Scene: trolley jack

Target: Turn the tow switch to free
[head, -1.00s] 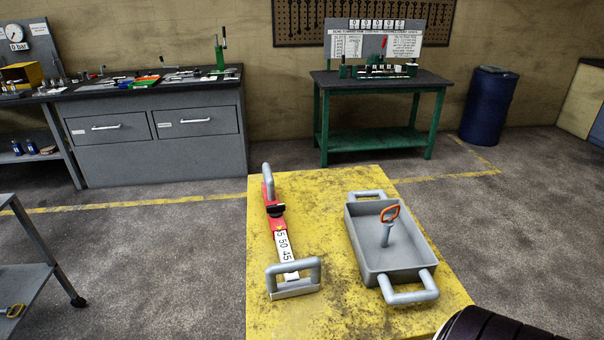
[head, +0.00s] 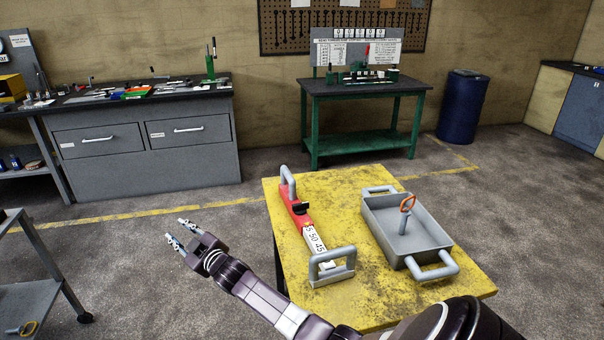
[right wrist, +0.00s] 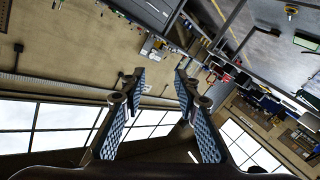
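I cannot make out a tow switch in either view. My right gripper (head: 174,230) is in the head view, left of the yellow-topped table and above the grey floor. Its two fingers are apart with nothing between them. The right wrist view also shows this gripper (right wrist: 160,76) open and empty, with the room's walls and windows tilted behind it. My left gripper is not in view.
The yellow table (head: 350,295) bears a red tool (head: 295,208) with grey handles and a number strip, and a grey tray (head: 385,228) holding an orange-handled piece (head: 406,206). A grey workbench (head: 150,172), green bench (head: 365,87) and blue drum (head: 462,108) stand behind.

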